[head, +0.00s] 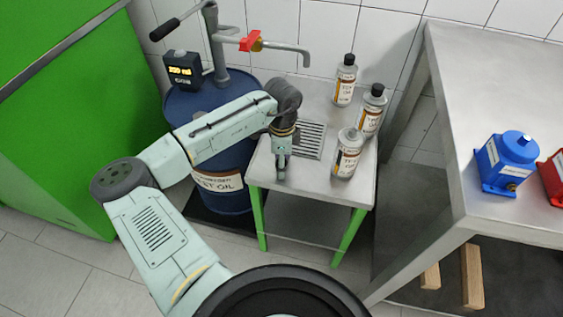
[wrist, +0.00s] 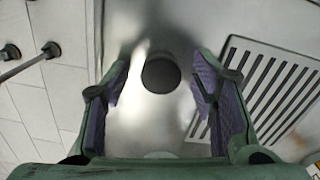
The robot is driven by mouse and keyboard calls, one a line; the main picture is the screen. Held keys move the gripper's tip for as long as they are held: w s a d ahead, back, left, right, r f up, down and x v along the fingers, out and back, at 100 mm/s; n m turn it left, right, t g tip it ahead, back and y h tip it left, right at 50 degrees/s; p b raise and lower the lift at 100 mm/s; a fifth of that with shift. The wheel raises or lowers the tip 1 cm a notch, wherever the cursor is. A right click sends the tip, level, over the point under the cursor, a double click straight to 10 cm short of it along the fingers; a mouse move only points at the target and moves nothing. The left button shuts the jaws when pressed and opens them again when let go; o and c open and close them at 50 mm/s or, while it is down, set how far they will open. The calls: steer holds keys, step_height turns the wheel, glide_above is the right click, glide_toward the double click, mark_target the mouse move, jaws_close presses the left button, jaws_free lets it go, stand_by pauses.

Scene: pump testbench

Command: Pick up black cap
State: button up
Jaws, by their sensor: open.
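The black cap (wrist: 161,74) is a dark round disc lying on the metal table top in the wrist view. My gripper (wrist: 162,88) is open, with one purple-padded finger on each side of the cap's position in the picture. Nothing is held between the fingers. The height of the fingertips above the table is hard to tell. In the head view my gripper (head: 281,167) points down over the front left part of the small metal table (head: 310,187). I cannot make out the cap there; it seems hidden by my gripper.
A slotted drain grate (head: 310,139) is set in the table, right of the cap in the wrist view. Three oil bottles (head: 347,158) stand along the table's right side. A blue barrel (head: 222,150) with a pump stands left. A larger metal table (head: 480,90) stands right.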

steer(key=shift+c, duration=0.5)
steer(key=c, duration=0.7)
steer(key=shift+c, duration=0.2)
steer(key=shift+r+b, duration=0.35)
steer(key=shift+r, duration=0.25)
step_height(320, 180, up, 2)
steer(key=shift+r+b, duration=0.15)
steer(key=shift+b, duration=0.25)
steer(key=s+r+b, duration=0.1)
steer(key=s+b, duration=0.2)
steer(key=s, duration=1.3)
steer(key=shift+r, duration=0.25)
steer(key=shift+w+d, duration=0.15)
steer(key=shift+d, duration=0.05)
